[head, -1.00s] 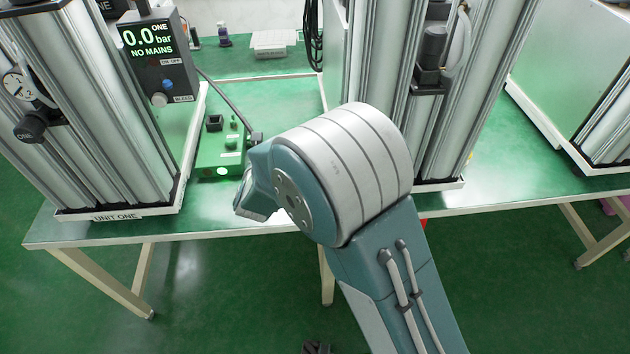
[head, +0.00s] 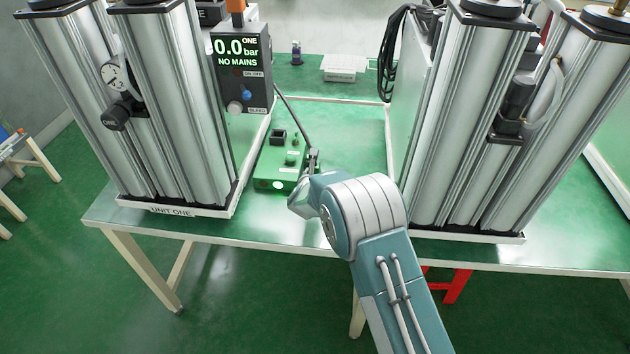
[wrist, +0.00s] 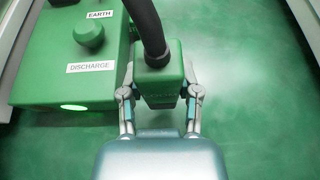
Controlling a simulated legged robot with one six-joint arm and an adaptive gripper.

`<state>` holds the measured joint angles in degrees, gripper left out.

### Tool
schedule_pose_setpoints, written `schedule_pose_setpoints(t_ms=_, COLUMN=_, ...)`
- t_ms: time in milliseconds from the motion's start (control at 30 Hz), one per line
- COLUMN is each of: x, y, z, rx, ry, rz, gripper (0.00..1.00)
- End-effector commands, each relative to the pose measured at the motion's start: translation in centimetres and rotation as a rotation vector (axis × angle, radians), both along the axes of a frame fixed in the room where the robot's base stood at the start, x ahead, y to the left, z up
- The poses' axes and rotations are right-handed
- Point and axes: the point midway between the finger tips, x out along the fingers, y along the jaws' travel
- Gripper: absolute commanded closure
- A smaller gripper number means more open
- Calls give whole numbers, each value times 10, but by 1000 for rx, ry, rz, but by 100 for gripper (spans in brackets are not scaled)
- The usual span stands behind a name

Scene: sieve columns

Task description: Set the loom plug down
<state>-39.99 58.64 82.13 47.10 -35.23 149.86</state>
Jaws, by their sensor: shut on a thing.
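The loom plug (wrist: 158,84) is a green block with a thick black cable leaving its top in the wrist view. My gripper (wrist: 160,97) is shut on it, with one finger on each side. The plug is just to the right of a green box (wrist: 40,75) marked EARTH and DISCHARGE, over green bench top. I cannot tell whether its underside touches the bench. In the head view my gripper (head: 314,162) is at the right side of the green box (head: 268,162), partly hidden by my wrist. The cable (head: 292,108) runs up left to the display unit.
The display unit (head: 241,75) reads 0.0 bar, NO MAINS. Tall metal columns stand left (head: 170,100) and right (head: 460,130) on the bench (head: 345,120). Bare bench lies between the box and the right columns. A white block (head: 345,68) is at the back.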

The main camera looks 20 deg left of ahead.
Motion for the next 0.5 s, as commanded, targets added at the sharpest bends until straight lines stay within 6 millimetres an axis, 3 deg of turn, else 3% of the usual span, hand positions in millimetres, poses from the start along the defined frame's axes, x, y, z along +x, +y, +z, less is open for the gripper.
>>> schedule_pose_setpoints(t_ms=300, x=6, y=-3, z=-33, rx=4, ry=0, rz=-2, gripper=100)
schedule_pose_setpoints(t_ms=500, x=6, y=0, z=-35, rx=2, ry=-2, rz=-1, gripper=100)
